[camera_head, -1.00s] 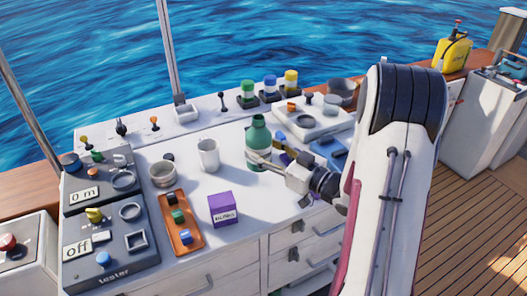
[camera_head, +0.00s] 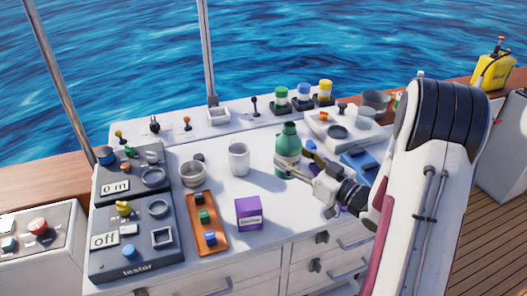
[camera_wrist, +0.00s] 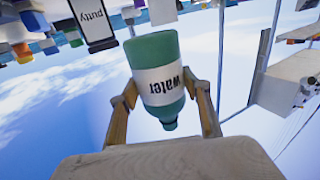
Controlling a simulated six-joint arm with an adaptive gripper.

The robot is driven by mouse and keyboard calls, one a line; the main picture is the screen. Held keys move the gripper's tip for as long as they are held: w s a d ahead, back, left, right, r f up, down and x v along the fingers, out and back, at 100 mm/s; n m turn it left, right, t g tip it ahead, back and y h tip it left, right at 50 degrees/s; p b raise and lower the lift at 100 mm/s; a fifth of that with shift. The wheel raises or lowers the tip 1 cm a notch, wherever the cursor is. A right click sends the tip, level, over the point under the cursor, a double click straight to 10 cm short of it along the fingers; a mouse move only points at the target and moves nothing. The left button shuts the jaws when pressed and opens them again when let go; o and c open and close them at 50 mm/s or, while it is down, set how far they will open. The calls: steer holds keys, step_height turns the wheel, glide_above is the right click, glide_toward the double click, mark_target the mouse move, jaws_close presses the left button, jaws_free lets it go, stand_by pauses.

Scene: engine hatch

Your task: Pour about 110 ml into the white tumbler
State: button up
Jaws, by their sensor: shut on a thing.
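A green bottle (camera_head: 288,155) stands upright right of the white tumbler (camera_head: 239,160) on the white worktop. My gripper (camera_head: 283,168) is shut around the bottle's body from the right. In the wrist view the bottle (camera_wrist: 157,55) appears upside down, with a white label reading "water", between my two fingers (camera_wrist: 163,98). The tumbler stands upright, apart from the bottle; its inside is too small to read. I cannot tell whether the bottle's base touches the worktop.
A grey bowl-like cup (camera_head: 193,174) stands left of the tumbler. The grey tester panel (camera_head: 130,255) is at left. A blue tray (camera_head: 358,165) lies right of the bottle.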

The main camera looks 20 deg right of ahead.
steer(key=shift+w+a+f, duration=0.1)
steer(key=shift+a+f, duration=0.1)
steer(key=shift+a, duration=0.15)
steer(key=w+a+f+n+g+y, duration=0.1)
steer(key=w+a+n+g+y, duration=0.3)
steer(key=a, duration=0.3)
steer(key=w+a+f+n+g+y, duration=0.2)
steer(key=w+a+n+g+y, duration=0.2)
steer(key=a, duration=0.3)
steer(key=shift+w+a+f+n+g+y, duration=0.2)
steer(key=shift+n+g+y, duration=0.3)
steer(key=shift+g+y, duration=0.35)
steer(key=shift+m, duration=0.4)
